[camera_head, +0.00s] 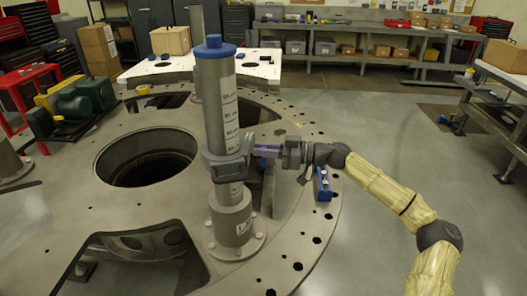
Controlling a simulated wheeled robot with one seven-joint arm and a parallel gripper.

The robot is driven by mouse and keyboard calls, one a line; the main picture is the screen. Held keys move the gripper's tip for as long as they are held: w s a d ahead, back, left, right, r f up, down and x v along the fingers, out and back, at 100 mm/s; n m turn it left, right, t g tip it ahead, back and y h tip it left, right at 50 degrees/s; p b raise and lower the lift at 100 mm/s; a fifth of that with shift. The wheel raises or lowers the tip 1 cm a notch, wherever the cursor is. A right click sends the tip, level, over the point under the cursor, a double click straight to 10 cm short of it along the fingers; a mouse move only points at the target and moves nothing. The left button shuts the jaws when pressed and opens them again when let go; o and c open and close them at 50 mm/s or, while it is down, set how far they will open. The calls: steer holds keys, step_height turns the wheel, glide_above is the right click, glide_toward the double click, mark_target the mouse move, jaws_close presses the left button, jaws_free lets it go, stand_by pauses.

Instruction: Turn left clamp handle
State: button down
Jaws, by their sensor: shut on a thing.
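My gripper (257,152) reaches in from the right, level with the clamp, and is shut at the clamp's right side. The held part appears to be the clamp handle; it is mostly hidden by the fingers and too small to see clearly.
The turret plate (150,215) has a large round opening left of the cylinder and a cut-out in front. A blue fixture (322,185) sits on its right rim below my wrist. A second metal post (198,25) rises behind. Open floor lies to the right.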

steer(key=m+b, duration=0.1)
steer(key=m, duration=0.1)
steer(key=w+m+b, duration=0.1)
steer(key=m, duration=0.1)
steer(key=shift+f+b, duration=0.15)
steer(key=shift+b, duration=0.2)
steer(key=m, duration=0.3)
steer(key=m+b, duration=0.1)
steer(key=m, duration=0.1)
steer(key=shift+w+d+f, duration=0.1)
steer(key=shift+w+f, duration=0.1)
steer(key=shift+w, duration=0.15)
steer(key=m, duration=0.4)
steer(key=shift+w+f+m, duration=0.25)
steer(key=shift+f+m, duration=0.25)
steer(key=shift+m, duration=0.75)
steer(key=shift+f+m, duration=0.2)
steer(key=shift+m, duration=0.75)
steer(key=c, duration=1.4)
jaws_free()
steer(key=shift+f, duration=0.1)
steer(key=shift+o, duration=0.2)
steer(key=shift+d, duration=0.1)
